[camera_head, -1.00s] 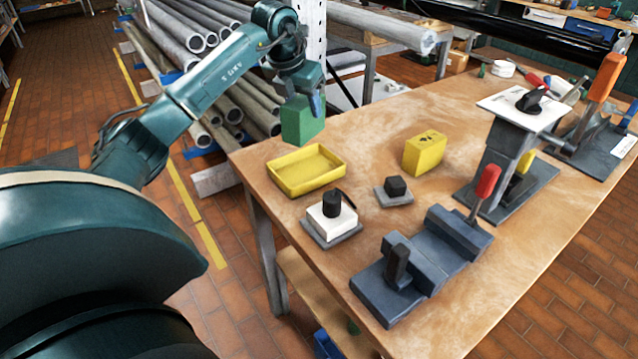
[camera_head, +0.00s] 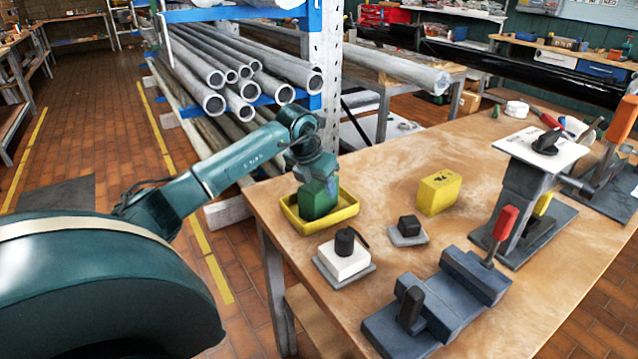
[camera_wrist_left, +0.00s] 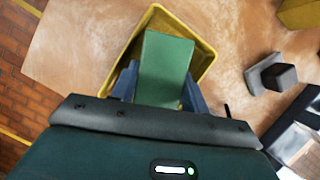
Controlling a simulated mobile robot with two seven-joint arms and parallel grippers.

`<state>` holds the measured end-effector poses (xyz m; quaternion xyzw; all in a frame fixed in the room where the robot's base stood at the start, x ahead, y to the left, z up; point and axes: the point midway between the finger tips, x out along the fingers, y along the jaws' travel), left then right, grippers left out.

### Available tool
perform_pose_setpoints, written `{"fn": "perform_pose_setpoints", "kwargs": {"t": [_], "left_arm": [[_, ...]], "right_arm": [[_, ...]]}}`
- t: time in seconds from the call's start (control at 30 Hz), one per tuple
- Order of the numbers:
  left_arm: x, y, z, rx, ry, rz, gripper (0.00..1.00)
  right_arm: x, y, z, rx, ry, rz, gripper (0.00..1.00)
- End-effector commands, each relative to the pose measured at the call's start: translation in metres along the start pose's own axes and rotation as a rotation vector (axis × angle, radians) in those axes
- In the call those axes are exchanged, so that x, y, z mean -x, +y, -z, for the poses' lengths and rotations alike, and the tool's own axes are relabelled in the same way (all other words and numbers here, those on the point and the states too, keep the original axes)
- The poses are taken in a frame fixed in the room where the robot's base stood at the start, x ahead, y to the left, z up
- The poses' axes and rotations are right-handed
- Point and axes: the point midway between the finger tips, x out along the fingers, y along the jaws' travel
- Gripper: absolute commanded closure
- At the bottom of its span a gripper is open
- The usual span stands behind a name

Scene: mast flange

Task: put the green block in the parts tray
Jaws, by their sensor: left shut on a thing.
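The green block (camera_head: 314,204) is in my left gripper (camera_head: 318,188), at the yellow parts tray (camera_head: 345,213) on the near left corner of the wooden table. In the left wrist view the green block (camera_wrist_left: 164,68) stands between the two blue-grey fingers of the left gripper (camera_wrist_left: 160,88), with the tray's yellow rim (camera_wrist_left: 205,66) around it. The block is within the tray's outline; whether its underside touches the tray floor is hidden. My right gripper is not in view.
A white block with a black knob (camera_head: 344,262) stands just in front of the tray. A small black knob on a grey plate (camera_head: 408,230) and a yellow box (camera_head: 438,192) are to the right. A dark vise (camera_head: 440,305) is nearer. Pipes on a rack (camera_head: 240,75) are behind.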

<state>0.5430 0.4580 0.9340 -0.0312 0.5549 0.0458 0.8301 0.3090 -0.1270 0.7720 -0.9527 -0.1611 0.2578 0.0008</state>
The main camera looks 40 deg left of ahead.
Motion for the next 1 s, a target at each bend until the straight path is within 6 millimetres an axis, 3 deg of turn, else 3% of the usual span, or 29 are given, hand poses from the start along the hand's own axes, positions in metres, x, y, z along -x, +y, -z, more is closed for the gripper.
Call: {"fn": "perform_pose_setpoints", "kwargs": {"t": [0.2, 0.23, 0.47, 0.77, 1.0], "left_arm": [[0.000, 0.000, -0.001, 0.000, -0.003, 0.000, 0.92], [-0.001, 0.000, 0.000, 0.000, 0.000, 0.000, 0.53], [0.000, 0.000, 0.000, 0.000, 0.000, 0.000, 0.34], [0.002, 0.000, -0.001, 0.000, 0.000, -0.001, 0.33], [0.038, 0.001, -0.002, -0.002, -0.005, -0.004, 0.33]], "right_arm": [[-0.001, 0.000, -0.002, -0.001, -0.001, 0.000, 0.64], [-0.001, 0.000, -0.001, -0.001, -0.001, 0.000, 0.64], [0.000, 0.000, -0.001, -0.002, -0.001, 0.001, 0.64], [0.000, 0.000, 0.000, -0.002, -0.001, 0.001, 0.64], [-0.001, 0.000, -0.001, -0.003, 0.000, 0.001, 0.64]]}}
